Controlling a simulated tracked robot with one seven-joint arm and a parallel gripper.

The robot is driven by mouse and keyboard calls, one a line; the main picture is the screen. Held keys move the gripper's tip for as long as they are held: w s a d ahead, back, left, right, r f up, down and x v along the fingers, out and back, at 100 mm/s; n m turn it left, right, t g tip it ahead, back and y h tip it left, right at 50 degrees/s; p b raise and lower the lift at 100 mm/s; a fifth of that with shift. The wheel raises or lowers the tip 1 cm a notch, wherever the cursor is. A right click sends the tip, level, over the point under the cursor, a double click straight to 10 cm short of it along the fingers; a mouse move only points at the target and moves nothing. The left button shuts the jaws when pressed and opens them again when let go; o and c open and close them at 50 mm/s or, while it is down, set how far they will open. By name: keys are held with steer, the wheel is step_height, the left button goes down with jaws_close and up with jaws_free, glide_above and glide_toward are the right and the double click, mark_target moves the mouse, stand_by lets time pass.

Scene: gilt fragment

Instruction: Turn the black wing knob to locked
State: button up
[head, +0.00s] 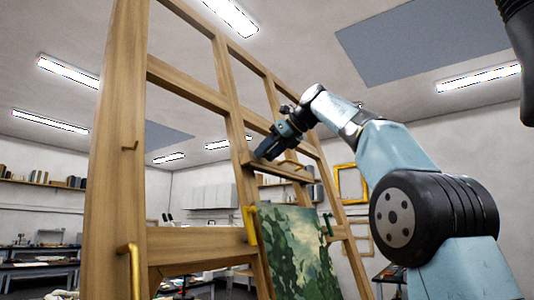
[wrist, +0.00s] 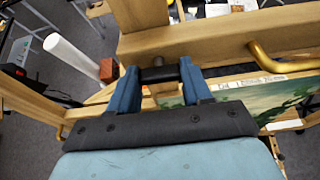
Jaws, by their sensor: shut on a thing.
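The black wing knob (wrist: 158,74) shows in the wrist view as a dark bar against a wooden beam of the easel. My gripper (wrist: 158,69) has its two blue fingers on either side of it, shut on it. In the head view my gripper (head: 260,156) reaches the wooden easel (head: 117,140) at a short ledge above the painting, and the knob is hidden there. I cannot tell the knob's turn position, and no lock marking is readable.
A green landscape painting (head: 296,250) stands on the easel below my gripper. Brass hooks (wrist: 266,58) stick out from the wood nearby. A white tube (wrist: 72,55) and a reddish block (wrist: 108,70) lie to the left in the wrist view. Workbenches (head: 40,268) stand behind.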

steer(key=shift+d, duration=0.1)
steer(key=o, duration=1.1)
steer(key=shift+c, duration=0.2)
steer(key=v, duration=1.1)
steer(key=shift+d+r, duration=0.15)
steer(key=shift+d, duration=0.1)
steer(key=shift+s, duration=0.15)
